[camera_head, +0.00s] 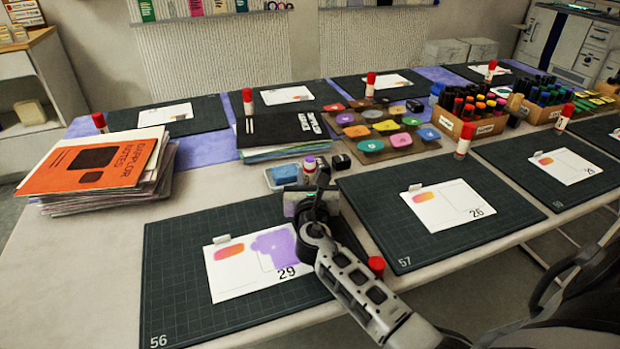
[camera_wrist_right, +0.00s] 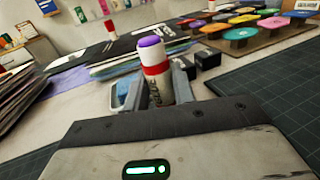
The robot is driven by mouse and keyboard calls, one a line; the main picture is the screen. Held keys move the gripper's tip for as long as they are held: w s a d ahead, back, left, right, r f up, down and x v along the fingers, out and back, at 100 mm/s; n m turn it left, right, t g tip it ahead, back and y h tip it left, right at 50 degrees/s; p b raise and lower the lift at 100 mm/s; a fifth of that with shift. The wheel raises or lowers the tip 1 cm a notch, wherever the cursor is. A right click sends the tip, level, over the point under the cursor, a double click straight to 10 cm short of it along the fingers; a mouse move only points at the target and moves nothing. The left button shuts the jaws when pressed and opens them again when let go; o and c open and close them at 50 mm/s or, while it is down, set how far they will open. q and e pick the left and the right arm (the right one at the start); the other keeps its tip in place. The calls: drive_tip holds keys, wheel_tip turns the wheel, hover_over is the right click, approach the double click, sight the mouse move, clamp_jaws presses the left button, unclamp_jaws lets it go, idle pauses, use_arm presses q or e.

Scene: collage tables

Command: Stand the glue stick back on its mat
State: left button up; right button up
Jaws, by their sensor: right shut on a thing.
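My right gripper (camera_head: 306,192) is shut on a glue stick (camera_head: 309,168), just beyond the far edge of the dark cutting mat 56 (camera_head: 180,290). In the right wrist view the glue stick (camera_wrist_right: 153,68) stands nearly upright between the fingers (camera_wrist_right: 155,88). It has a white body, a red collar and an uncovered purple top. I cannot tell whether its base touches anything. A red cap (camera_head: 376,265) shows beside my right arm, near the mat's right edge. A white card 29 (camera_head: 235,283) with orange and purple patches lies on mat 56. My left gripper is not in view.
Mat 57 (camera_head: 400,256) lies to the right, with a capped glue stick (camera_head: 464,140) beyond it. A paper stack with an orange cover (camera_head: 95,165) is at left. A blue-topped box (camera_head: 285,174) and small black blocks (camera_head: 340,160) sit close to the gripper.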

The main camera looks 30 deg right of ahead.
drive_tip(key=shift+f+b, duration=0.3)
drive_tip(key=shift+f, duration=0.1)
drive_tip(key=shift+s+f, duration=0.1)
drive_tip(key=shift+f, duration=0.15)
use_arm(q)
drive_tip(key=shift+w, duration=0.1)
use_arm(e)
drive_tip(key=o, duration=0.9)
drive_tip(key=shift+f, duration=0.15)
drive_tip(key=shift+r+p, duration=0.35)
drive_tip(key=shift+r, duration=0.25)
drive_tip(key=v, duration=1.2)
drive_tip(key=shift+r, duration=0.2)
